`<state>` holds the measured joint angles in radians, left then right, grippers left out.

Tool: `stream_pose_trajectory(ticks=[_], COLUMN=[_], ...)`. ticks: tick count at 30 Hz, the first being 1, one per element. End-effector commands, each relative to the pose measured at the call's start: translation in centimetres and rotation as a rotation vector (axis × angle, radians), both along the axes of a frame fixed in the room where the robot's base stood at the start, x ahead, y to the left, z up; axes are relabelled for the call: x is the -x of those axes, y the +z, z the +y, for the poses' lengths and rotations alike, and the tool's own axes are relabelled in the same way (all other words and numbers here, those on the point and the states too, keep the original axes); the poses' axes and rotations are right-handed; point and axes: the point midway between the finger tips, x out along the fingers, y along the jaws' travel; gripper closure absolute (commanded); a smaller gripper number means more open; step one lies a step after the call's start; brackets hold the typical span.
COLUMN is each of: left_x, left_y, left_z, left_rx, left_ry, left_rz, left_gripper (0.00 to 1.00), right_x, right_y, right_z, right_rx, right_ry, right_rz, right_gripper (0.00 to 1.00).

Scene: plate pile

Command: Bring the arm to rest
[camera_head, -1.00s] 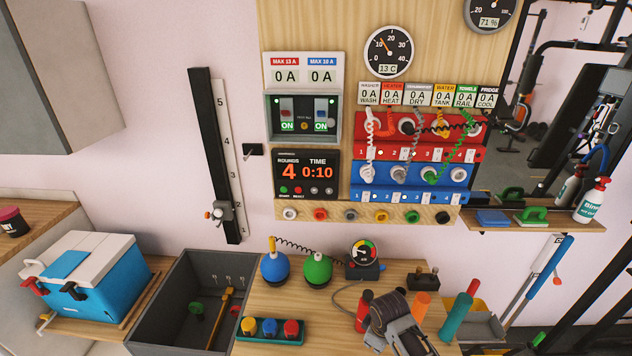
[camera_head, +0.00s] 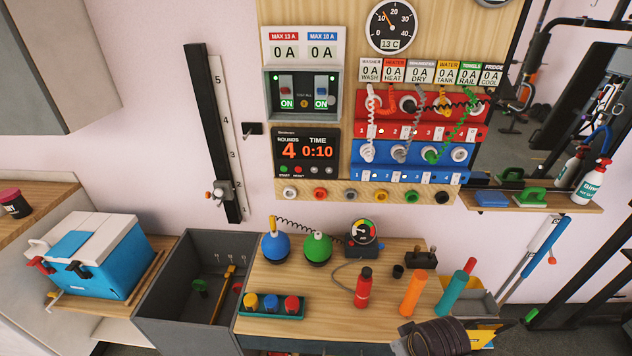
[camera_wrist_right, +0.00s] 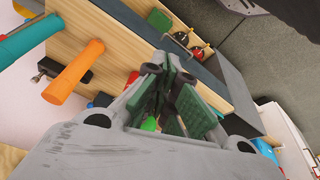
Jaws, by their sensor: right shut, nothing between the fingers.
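My right arm shows at the bottom right of the head view as a dark ribbed wrist (camera_head: 440,338), in front of the bench's near right edge. Its fingers are cut off or hidden there. In the right wrist view my right gripper (camera_wrist_right: 170,103) has its green-padded fingers together, with nothing held. The wooden bench (camera_wrist_right: 115,45) shows beyond the gripper, with an orange cylinder (camera_wrist_right: 73,72) and a teal cylinder (camera_wrist_right: 30,40) at the left. My left gripper is in neither view.
On the bench (camera_head: 330,325) stand a red bottle (camera_head: 363,288), an orange cylinder (camera_head: 413,293), a teal cylinder (camera_head: 452,292), a blue ball (camera_head: 276,247) and a green ball (camera_head: 318,248). A grey bin (camera_head: 160,318) is to the left. A plug panel (camera_head: 425,120) hangs above.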

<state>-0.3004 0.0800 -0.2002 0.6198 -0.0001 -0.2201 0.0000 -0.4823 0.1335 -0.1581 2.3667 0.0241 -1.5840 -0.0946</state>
Motion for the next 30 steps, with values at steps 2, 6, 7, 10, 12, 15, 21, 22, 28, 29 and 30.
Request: stream_pose_trajectory(ticks=[2, 6, 7, 10, 12, 15, 21, 22, 28, 29, 30], left_x=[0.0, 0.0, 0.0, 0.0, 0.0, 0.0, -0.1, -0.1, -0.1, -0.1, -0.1], left_y=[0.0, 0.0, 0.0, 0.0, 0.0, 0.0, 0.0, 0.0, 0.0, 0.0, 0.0], left_z=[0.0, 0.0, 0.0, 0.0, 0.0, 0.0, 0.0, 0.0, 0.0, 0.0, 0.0], left_rx=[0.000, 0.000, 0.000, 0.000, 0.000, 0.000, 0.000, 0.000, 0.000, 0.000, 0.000], left_ry=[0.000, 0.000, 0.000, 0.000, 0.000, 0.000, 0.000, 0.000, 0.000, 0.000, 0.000], left_rz=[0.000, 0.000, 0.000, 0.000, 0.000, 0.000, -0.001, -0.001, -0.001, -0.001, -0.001], left_gripper=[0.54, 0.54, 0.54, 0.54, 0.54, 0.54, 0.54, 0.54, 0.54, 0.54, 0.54], right_x=[0.6, 1.3, 1.4, 1.8, 2.0, 2.4, 2.1, 2.1, 1.7, 1.6, 1.5], right_y=[0.5, 1.2, 1.3, 1.7, 1.9, 2.3, 1.2, 1.0, -0.8, -1.2, -1.6], right_z=[-0.3, -0.8, -0.9, -1.2, -1.3, -1.5, -1.5, -1.5, -1.4, -1.4, -1.4], right_rx=[-0.005, -0.011, -0.011, -0.014, -0.016, -0.018, -0.019, -0.019, -0.018, -0.017, -0.018], right_ry=[-0.027, -0.066, -0.073, -0.098, -0.110, -0.127, -0.134, -0.134, -0.132, -0.132, -0.132], right_rz=[-0.004, -0.011, -0.013, -0.017, -0.019, -0.023, -0.020, -0.020, -0.012, -0.011, -0.010], right_gripper=[1.00, 1.00, 1.00, 1.00, 1.00, 1.00, 1.00, 1.00, 1.00, 1.00, 1.00])
